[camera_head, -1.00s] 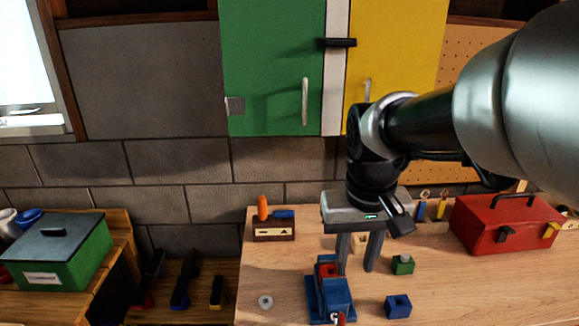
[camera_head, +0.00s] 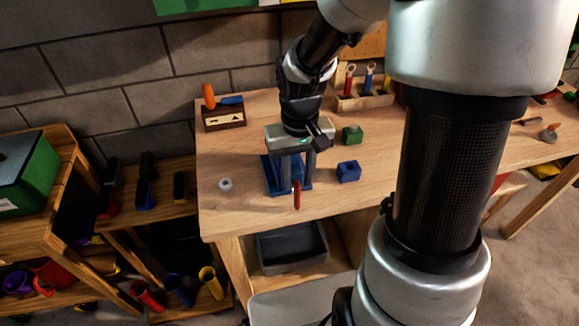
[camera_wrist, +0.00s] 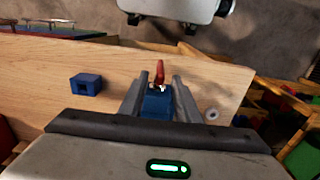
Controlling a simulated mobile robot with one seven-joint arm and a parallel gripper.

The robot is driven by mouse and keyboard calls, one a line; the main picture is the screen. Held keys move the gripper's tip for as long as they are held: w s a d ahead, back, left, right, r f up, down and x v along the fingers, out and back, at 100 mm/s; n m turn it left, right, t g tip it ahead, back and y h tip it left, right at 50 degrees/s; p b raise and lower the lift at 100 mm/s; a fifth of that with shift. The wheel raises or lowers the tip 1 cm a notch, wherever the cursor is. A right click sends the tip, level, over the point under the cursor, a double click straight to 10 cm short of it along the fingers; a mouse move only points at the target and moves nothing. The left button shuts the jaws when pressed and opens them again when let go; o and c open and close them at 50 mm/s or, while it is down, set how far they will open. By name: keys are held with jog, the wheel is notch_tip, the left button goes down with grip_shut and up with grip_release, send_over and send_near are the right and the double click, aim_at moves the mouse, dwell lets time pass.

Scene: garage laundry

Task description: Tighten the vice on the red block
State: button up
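The blue vice (camera_head: 271,178) stands near the front of the workbench, with its red handle (camera_head: 297,195) facing the front edge. In the wrist view the vice (camera_wrist: 157,104) shows between my fingers, with the red handle (camera_wrist: 160,73) beyond their tips. My gripper (camera_head: 297,181) points down over the vice and hides much of it. Its two fingers are apart, with no clear grip on anything. I cannot tell if they touch the vice. The red block is hidden in both current views.
A blue block with a hole (camera_head: 348,171) and a green block (camera_head: 352,134) lie right of the vice. A grey ring (camera_head: 226,184) lies to its left. A wooden block with an orange-handled tool (camera_head: 224,115) and a tool rack (camera_head: 364,99) stand behind.

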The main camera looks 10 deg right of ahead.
aim_at(296, 191)
jog(key=shift+f, duration=2.4)
grip_shut()
jog(key=shift+r, duration=0.1)
